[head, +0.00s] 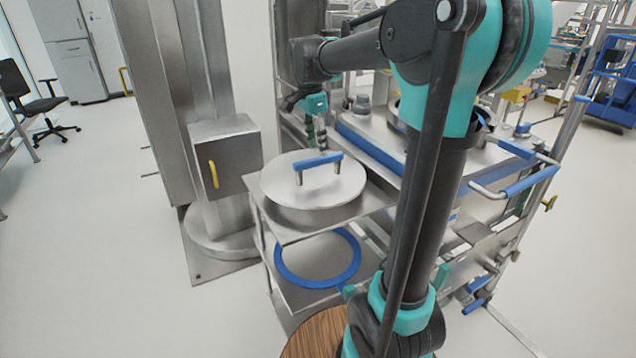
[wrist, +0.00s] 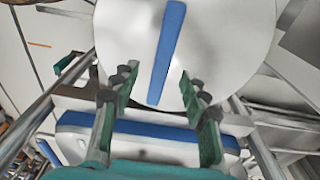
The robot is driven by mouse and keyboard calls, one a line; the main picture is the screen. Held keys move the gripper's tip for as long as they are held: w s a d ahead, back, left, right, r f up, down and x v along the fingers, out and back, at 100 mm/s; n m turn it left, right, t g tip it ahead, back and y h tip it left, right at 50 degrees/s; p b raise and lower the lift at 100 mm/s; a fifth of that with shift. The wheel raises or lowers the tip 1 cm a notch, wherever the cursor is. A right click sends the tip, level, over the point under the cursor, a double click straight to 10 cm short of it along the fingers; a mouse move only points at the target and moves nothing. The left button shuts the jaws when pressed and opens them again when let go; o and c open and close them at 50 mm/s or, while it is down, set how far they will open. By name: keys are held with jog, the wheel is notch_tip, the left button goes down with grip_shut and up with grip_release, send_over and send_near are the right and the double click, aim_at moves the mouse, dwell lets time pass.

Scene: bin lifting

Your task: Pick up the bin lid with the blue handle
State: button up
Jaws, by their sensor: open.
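The bin lid (head: 285,190) is a round, flat metal disc with a blue bar handle (head: 318,161) on two metal posts. It sits on a metal shelf in the middle of the head view. In the wrist view the lid (wrist: 225,45) fills the upper middle, with its blue handle (wrist: 168,50) running lengthwise. My gripper (wrist: 157,80) is open and empty. Its two fingers lie left and right of the handle's near end, apart from it. In the head view my gripper (head: 320,128) is just behind the handle, its fingers small and partly unclear.
A blue ring (head: 283,268) lies on the lower shelf. A metal column with a grey box (head: 228,158) stands left of the lid. A metal unit with blue-covered edges (head: 365,150) is close behind my gripper. Open floor (head: 110,200) lies at the left.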

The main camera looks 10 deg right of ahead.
aim_at(318, 157)
jog(key=shift+w+d+f, duration=0.1)
jog(key=shift+f, duration=0.9)
jog(key=shift+w+d+f, duration=0.1)
jog(key=shift+d+f, duration=0.05)
jog(key=shift+f, duration=0.8)
jog(key=shift+w+d+f, duration=0.1)
jog(key=shift+f, duration=0.9)
jog(key=shift+f, duration=0.25)
jog(key=shift+c, duration=0.3)
grip_shut()
